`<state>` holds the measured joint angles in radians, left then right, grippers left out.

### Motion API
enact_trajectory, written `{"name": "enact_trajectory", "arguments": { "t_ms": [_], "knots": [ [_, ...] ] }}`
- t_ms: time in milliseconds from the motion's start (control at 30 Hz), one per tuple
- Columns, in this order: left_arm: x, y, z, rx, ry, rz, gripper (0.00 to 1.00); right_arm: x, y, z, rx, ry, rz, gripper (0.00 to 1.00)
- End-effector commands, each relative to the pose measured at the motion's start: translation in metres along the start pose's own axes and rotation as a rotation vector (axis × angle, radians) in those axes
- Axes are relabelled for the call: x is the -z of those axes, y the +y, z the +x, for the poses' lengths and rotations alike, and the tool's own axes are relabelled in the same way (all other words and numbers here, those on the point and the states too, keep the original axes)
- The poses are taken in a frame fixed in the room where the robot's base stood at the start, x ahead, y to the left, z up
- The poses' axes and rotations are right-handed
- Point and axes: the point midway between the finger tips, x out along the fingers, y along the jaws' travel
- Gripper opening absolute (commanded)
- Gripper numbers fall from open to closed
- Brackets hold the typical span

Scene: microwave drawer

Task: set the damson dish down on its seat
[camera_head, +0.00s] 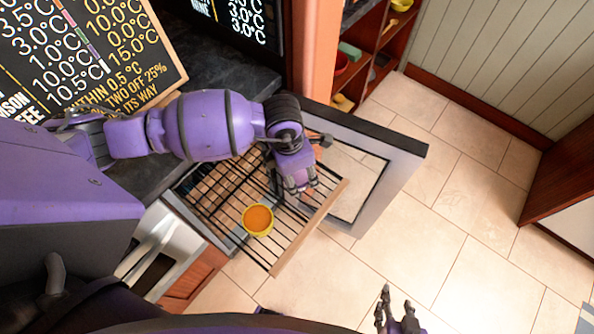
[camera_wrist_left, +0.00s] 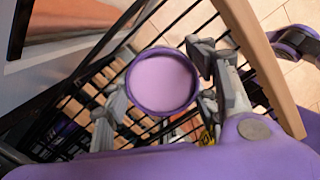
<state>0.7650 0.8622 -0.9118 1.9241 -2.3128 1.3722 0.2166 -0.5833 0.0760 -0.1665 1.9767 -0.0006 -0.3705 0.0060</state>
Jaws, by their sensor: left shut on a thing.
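The damson dish (camera_wrist_left: 162,82) is a round purple dish with a paler inside, seen in the left wrist view. It sits between the fingers of my left gripper (camera_wrist_left: 163,92), which is shut on it. Black rack bars run behind it; whether it touches them I cannot tell. In the head view my left gripper (camera_head: 300,186) is over the far right part of the wire rack (camera_head: 222,185), and the dish is hidden by the hand. My right gripper (camera_head: 396,312) is at the bottom edge of the head view, open and empty, away from the rack.
A yellow dish with orange contents (camera_head: 258,220) stands on the rack, nearer than my left gripper. The rack has a wooden front rail (camera_head: 310,228). A framed open door (camera_head: 395,172) stands to the right. A menu board (camera_head: 85,50) is at upper left. Tiled floor lies clear at right.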

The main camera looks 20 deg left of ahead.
Motion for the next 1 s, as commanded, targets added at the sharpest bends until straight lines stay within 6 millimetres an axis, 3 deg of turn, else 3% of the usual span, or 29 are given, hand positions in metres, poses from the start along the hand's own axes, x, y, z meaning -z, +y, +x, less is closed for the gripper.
{"name": "enact_trajectory", "arguments": {
  "t_ms": [267,300,433,767,1000],
  "knots": [
    [0.000,0.000,0.002,0.000,-0.001,0.000,0.18,0.000,0.001,0.001,-0.003,0.001,0.001,0.40],
    [0.000,0.000,0.003,-0.001,-0.001,0.000,0.56,0.000,0.002,0.001,-0.003,0.002,0.000,0.40],
    [0.000,0.000,0.002,-0.001,-0.001,0.000,0.72,0.001,0.003,0.000,-0.004,0.002,-0.003,0.40],
    [0.000,0.000,0.001,-0.001,-0.001,0.000,0.72,0.001,0.004,0.000,-0.003,0.003,-0.009,0.40],
    [-0.001,0.001,-0.030,-0.004,-0.004,0.001,0.72,0.006,0.004,-0.001,-0.002,0.008,-0.009,0.40]
  ]
}}
